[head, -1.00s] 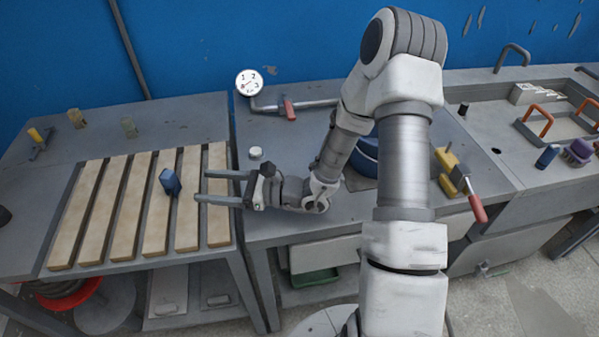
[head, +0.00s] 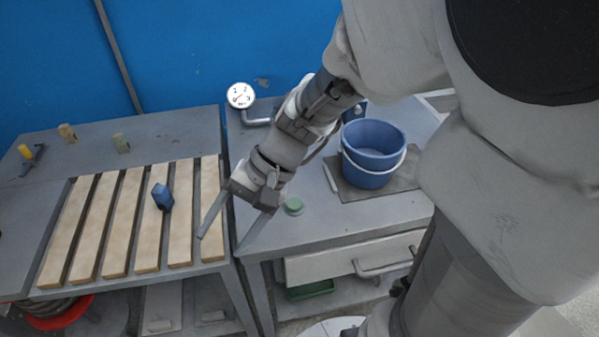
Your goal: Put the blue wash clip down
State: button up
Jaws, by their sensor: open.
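The blue wash clip (head: 162,197) stands on the pale wooden slats (head: 122,215) of the left table, near the middle of the rack. Nothing holds it. My gripper (head: 222,244) is open and empty, to the right of the clip. Its fingers point down and to the left, over the right end of the rack and the gap between the tables. The gripper is clear of the clip.
A blue bucket (head: 372,155) stands on a dark mat on the right table. A small green round piece (head: 293,205) lies close to my gripper. A dial gauge (head: 240,95) is behind. Small clamps (head: 121,143) stand at the back left.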

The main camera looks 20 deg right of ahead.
jog(key=s+d+r+n+t+h, duration=0.3)
jog(key=d+r+n+t+h, duration=0.2)
jog(key=d+r, duration=0.4)
jog(key=d+t+h, duration=0.1)
jog(key=d+h, duration=0.1)
jog(key=d, duration=0.1)
jog(key=shift+s+d+r+n+h, duration=0.2)
jog(key=shift+s+n+h, duration=0.1)
jog(key=shift+s, duration=0.1)
notch_tip(320, 180, up, 8)
jog(key=p, duration=0.8)
jog(key=shift+f, duration=0.15)
jog(key=shift+d, duration=0.1)
